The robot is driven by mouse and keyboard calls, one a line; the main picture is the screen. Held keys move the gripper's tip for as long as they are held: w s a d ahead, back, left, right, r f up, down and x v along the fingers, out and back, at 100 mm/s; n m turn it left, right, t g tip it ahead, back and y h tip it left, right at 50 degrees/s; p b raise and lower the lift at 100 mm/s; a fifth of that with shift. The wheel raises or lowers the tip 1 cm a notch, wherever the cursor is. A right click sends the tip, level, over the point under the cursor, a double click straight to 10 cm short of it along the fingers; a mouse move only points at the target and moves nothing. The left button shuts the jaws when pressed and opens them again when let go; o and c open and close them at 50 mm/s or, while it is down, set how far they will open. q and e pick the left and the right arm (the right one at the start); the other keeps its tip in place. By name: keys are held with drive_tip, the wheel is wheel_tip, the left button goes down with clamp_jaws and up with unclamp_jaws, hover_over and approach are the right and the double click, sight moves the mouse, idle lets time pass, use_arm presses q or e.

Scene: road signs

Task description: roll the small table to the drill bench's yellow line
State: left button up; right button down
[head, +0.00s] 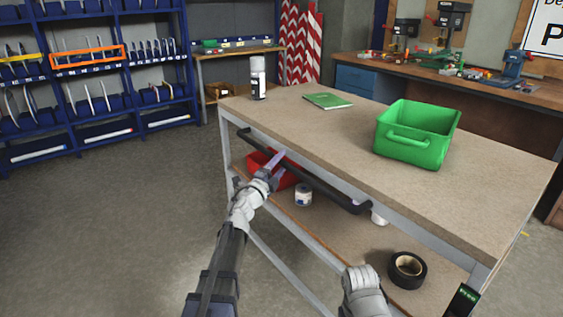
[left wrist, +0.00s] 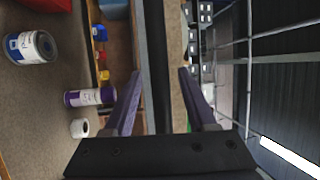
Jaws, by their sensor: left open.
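The small table (head: 300,122) has a tan top, a grey frame and a lower shelf. Its black handle bar (head: 325,188) runs along the near long side. My left gripper (head: 277,158) is at the left part of this bar, its purple fingers open. In the left wrist view the bar (left wrist: 155,60) shows between the open fingers, with gaps on both sides. The drill bench (head: 470,82) stands at the back right. A small yellow mark (head: 525,234) shows on the floor right of the table; I cannot tell if it is the line. My right gripper is out of view.
On the tabletop are a green bin (head: 415,135), a green book (head: 328,101) and a spray can (head: 258,78). The shelf holds a red bin (head: 262,168), a can (head: 303,195) and black tape (head: 407,270). Blue racks (head: 90,75) stand left; the floor before them is clear.

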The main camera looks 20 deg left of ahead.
use_arm(q)
drive_tip(key=shift+w, duration=0.1)
clamp_jaws()
idle(0.4)
idle(1.0)
